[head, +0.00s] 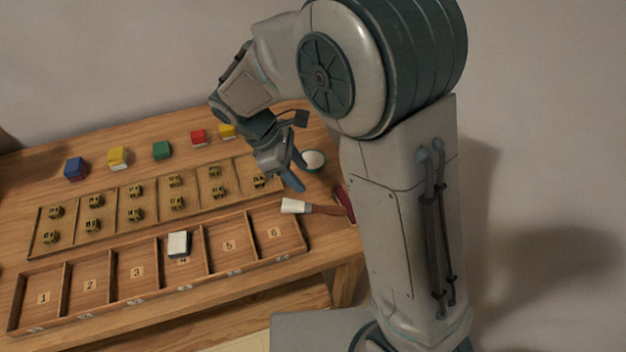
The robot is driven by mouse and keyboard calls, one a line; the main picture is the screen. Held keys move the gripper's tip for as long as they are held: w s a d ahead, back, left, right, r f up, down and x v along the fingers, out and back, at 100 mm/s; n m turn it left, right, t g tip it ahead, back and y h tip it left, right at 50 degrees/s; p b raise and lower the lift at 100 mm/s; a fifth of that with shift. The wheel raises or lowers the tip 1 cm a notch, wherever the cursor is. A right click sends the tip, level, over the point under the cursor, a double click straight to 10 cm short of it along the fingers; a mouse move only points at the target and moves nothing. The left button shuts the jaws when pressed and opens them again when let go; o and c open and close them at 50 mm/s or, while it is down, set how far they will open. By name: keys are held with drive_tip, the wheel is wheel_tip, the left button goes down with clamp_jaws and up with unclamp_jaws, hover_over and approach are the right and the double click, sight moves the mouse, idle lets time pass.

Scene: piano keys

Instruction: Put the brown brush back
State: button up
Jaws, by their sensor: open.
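The brown brush (325,209) lies on the right part of the table, with its white head (294,205) pointing left and its brown handle pointing right. My gripper (293,178) is open and empty, pointing down above the table, a little above the brush's head in the picture. It appears apart from the brush. A dark red object (345,203) lies at the handle's right end, partly hidden by my arm; I cannot tell whether they touch.
A small bowl with white contents (313,159) stands just right of my gripper. A numbered tray (110,282) has a white block (178,244) in compartment 4. Behind it is a tray of small brass-coloured parts (125,214). Several coloured blocks (118,157) stand at the back.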

drive_tip(key=s+d+r+m+t+y, duration=0.1)
drive_tip(key=s+d+r+m+y, duration=0.2)
drive_tip(key=s+d+m, duration=0.3)
drive_tip(key=s+d+r+m+t+y, duration=0.2)
drive_tip(key=s+d+r+m, duration=0.3)
drive_tip(key=s+d+m, duration=0.2)
drive_tip(key=d+m, duration=0.2)
drive_tip(key=m, duration=0.1)
drive_tip(key=shift+d+r+m+t+y, duration=0.25)
drive_tip(key=shift+r+m+t+y, duration=0.05)
drive_tip(key=shift+m+y, duration=0.1)
